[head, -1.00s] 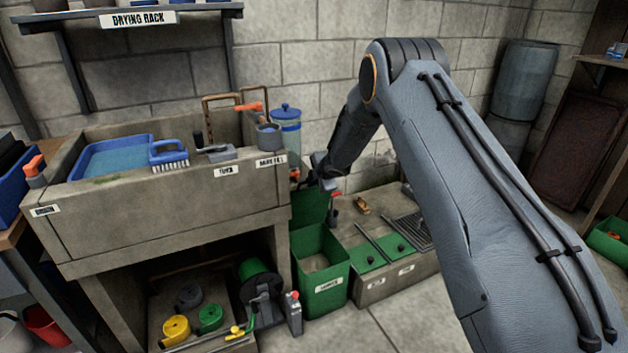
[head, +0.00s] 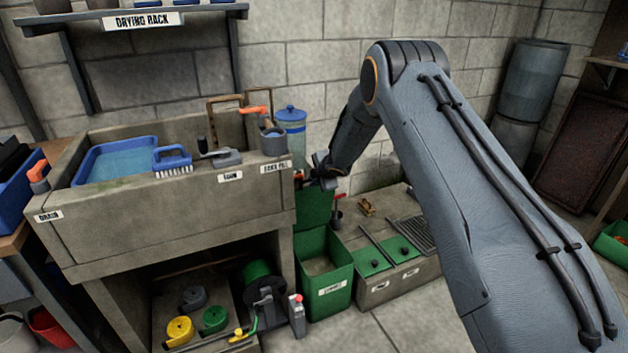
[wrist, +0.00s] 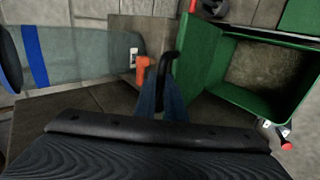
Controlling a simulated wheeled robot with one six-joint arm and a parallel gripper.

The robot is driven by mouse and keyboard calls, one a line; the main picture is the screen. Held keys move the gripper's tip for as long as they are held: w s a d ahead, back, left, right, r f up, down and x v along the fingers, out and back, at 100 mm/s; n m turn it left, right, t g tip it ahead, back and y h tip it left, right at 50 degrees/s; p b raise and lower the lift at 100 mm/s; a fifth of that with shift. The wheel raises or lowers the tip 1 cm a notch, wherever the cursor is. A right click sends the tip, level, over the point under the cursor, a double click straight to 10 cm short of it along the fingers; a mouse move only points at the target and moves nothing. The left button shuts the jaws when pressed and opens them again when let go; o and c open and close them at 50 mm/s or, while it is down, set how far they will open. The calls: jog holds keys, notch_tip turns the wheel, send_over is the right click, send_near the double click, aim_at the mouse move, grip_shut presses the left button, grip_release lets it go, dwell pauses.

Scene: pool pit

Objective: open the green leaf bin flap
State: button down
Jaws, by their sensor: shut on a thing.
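The green leaf bin (head: 326,282) stands on the floor just right of the sink bench, its top open. Its green flap (head: 314,208) stands up at the back of the bin. In the wrist view the bin (wrist: 268,75) is at the right, its inside visible, with the flap (wrist: 203,62) raised along its left side. My gripper (head: 322,180) is above the flap's upper edge. In the wrist view its blue-grey fingers (wrist: 163,97) are shut on a black curved handle (wrist: 168,66). Where the handle joins the flap is not clear.
The concrete sink (head: 180,220) is close on the left of my gripper, with a clear blue-lidded container (head: 291,135) behind. An orange fitting (wrist: 143,68) is beside the fingers. A low unit with green lids (head: 385,265) stands right of the bin. The block wall is close behind.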

jog(key=shift+s+a+f, duration=0.1)
jog(key=shift+s+f, duration=0.2)
jog(key=shift+f, duration=0.3)
jog(key=c, duration=1.8)
grip_release()
jog(key=v, duration=0.5)
jog(key=w+r+v, duration=0.1)
jog(key=v, duration=0.2)
jog(key=shift+s, duration=0.15)
jog(key=shift+r, duration=0.1)
